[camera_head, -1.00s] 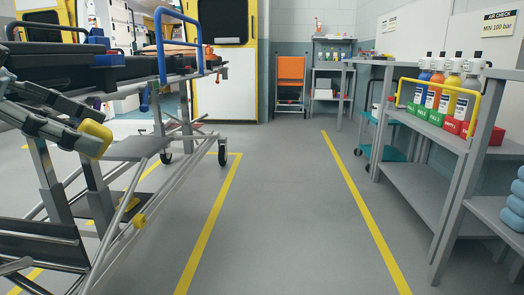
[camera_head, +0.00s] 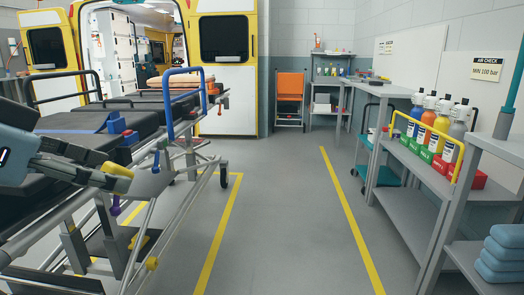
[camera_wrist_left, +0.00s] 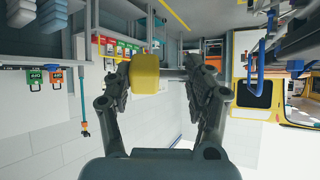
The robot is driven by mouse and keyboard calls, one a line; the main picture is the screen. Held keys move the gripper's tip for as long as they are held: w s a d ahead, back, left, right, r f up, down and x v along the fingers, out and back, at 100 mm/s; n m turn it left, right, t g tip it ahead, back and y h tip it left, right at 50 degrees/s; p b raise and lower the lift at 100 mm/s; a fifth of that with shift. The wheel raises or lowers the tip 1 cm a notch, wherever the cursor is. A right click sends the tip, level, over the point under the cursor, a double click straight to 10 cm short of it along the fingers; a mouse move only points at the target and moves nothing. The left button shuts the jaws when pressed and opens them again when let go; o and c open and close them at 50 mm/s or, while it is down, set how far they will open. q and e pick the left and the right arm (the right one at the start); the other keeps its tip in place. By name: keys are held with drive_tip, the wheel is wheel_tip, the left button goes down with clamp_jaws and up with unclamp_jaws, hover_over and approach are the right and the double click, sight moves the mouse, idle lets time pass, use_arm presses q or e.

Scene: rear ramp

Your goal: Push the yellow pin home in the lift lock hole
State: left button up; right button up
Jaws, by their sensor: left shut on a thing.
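My left gripper (camera_head: 120,179) reaches in from the left of the head view, beside the stretcher's side frame. It is shut on the yellow pin (camera_head: 118,171), whose yellow end shows above the fingertips. In the left wrist view the pin's yellow head (camera_wrist_left: 145,76) sits between the fingers, with a grey part beside it. The stretcher (camera_head: 160,106) stands along the left with its blue rail up. I cannot make out the lift lock hole, nor whether the pin touches the frame. My right gripper is not in view.
A purple knob (camera_head: 115,205) and a yellow knob (camera_head: 151,263) are on the stretcher's lower frame. A grey shelf (camera_head: 405,205) with colored bottles stands at the right. The floor (camera_head: 275,220) between them is clear.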

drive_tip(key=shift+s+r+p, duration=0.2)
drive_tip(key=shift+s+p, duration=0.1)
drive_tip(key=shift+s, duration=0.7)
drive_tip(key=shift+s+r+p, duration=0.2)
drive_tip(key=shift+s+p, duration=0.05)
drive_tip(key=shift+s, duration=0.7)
